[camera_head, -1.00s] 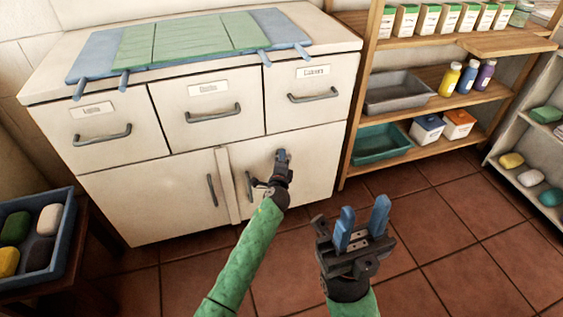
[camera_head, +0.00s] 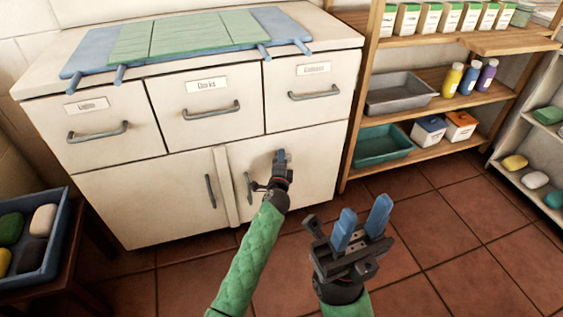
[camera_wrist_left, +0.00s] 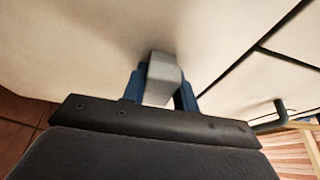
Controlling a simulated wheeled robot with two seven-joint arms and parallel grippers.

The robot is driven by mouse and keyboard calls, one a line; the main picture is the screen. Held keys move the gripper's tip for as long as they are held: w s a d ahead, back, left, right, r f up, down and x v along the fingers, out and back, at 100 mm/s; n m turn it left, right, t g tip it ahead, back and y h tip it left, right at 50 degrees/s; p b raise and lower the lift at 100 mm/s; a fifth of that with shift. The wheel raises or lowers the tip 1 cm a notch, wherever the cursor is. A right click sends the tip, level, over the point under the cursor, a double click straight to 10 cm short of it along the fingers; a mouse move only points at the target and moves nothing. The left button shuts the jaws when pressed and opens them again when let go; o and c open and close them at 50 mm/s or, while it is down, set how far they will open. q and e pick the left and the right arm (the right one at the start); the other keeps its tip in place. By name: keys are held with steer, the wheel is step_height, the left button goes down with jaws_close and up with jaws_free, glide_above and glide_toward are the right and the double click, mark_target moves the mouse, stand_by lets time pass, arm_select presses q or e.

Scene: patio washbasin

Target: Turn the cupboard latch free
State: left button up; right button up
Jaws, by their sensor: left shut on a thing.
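The cupboard latch (camera_wrist_left: 162,78) is a small grey block on the cream right-hand cupboard door (camera_head: 310,165). It shows between the two blue fingers of my left gripper (camera_wrist_left: 160,92) in the left wrist view. In the head view my left gripper (camera_head: 281,158) is at the right door, to the right of that door's grey handle, and hides most of the latch. It is shut on the latch. The right door appears closed against the frame. My right gripper (camera_head: 362,228) is open and empty, above the tiled floor in front of the cupboard.
Three drawers with grey handles (camera_head: 211,110) sit above the doors. Blue and green boards (camera_head: 185,38) lie on top, their handles overhanging the front edge. A wooden shelf (camera_head: 425,104) stands right. A blue tray (camera_head: 55,240) is at left. The floor ahead is clear.

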arm_select(q)
steer(key=shift+a+f, duration=0.1)
stand_by(0.6)
steer(key=o, duration=1)
steer(key=shift+s+a+p, duration=0.15)
steer(key=shift+s+p, duration=0.1)
steer(key=shift+s, duration=1.7)
steer(key=shift+s+a+p, duration=0.15)
steer(key=shift+s+p, duration=0.1)
steer(key=shift+s, duration=1.7)
